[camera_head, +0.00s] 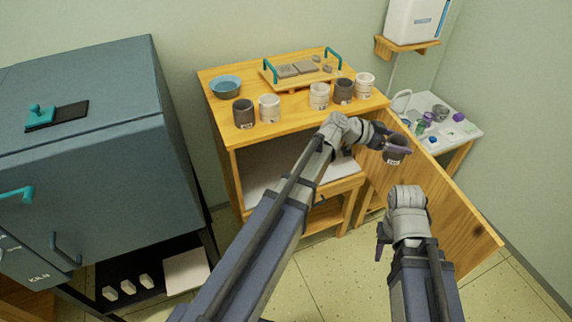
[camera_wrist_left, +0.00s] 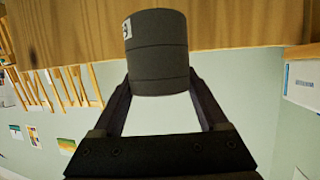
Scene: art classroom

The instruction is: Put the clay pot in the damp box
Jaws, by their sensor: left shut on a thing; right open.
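A dark grey clay pot (camera_head: 394,157) with a small white label is held in my left gripper (camera_head: 397,146). In the left wrist view the pot (camera_wrist_left: 157,55) sits between the two fingers, which grip its sides. The pot hangs in front of the open wooden door, to the right of the cabinet. The wooden cabinet (camera_head: 228,92), which appears to be the damp box, has an open front with a pale shelf (camera_head: 262,168) inside. My left arm hides part of that opening. My right gripper (camera_head: 383,243) is empty and open, low in front of the door.
The cabinet's door (camera_head: 450,205) stands wide open to the right. Several dark and white pots, a blue bowl (camera_head: 226,87) and a tray (camera_head: 263,72) with teal handles stand on top. A kiln (camera_head: 95,150) is at left, a cluttered side table (camera_head: 467,130) at right.

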